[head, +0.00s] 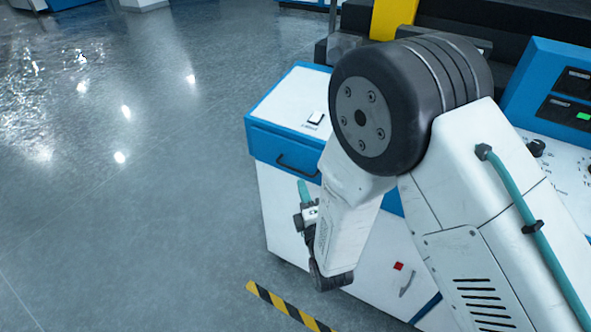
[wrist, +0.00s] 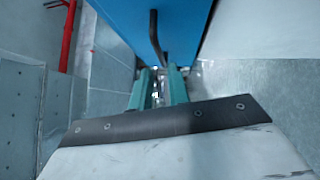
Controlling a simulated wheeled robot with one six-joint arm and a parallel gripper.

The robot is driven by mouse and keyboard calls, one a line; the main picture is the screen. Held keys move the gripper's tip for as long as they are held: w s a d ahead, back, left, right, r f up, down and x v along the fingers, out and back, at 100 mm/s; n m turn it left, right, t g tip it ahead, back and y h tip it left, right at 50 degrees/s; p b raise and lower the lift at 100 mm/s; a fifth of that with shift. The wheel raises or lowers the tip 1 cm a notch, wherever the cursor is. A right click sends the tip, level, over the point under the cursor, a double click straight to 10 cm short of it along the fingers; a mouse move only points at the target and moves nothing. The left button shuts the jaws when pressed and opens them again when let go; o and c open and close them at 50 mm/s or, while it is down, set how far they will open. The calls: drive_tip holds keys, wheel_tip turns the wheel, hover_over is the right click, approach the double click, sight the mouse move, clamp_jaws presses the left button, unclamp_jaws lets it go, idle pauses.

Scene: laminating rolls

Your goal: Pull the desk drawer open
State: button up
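The desk drawer (head: 270,147) has a blue front with a dark bar handle (head: 297,165) and appears closed, flush under the white top of the desk. My gripper (head: 304,188) shows one teal finger just below the handle in the head view; the rest is hidden by my arm. In the wrist view, the two teal fingers of my gripper (wrist: 160,78) are apart with a gap between them. The dark handle (wrist: 154,35) stands out on the blue drawer front (wrist: 182,30) ahead, its near end close to the fingertips. I cannot tell whether they touch.
The white desk body (head: 284,215) stands below the drawer, with a small red square (head: 398,266) on its side. A blue control panel (head: 555,95) is at the right. Yellow-black floor tape (head: 285,306) runs in front. The grey floor at left is clear.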

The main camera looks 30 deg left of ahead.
sight(296, 170)
drive_tip(key=x, duration=0.7)
drive_tip(key=shift+w+a, duration=0.2)
drive_tip(key=shift+w, duration=0.05)
clamp_jaws()
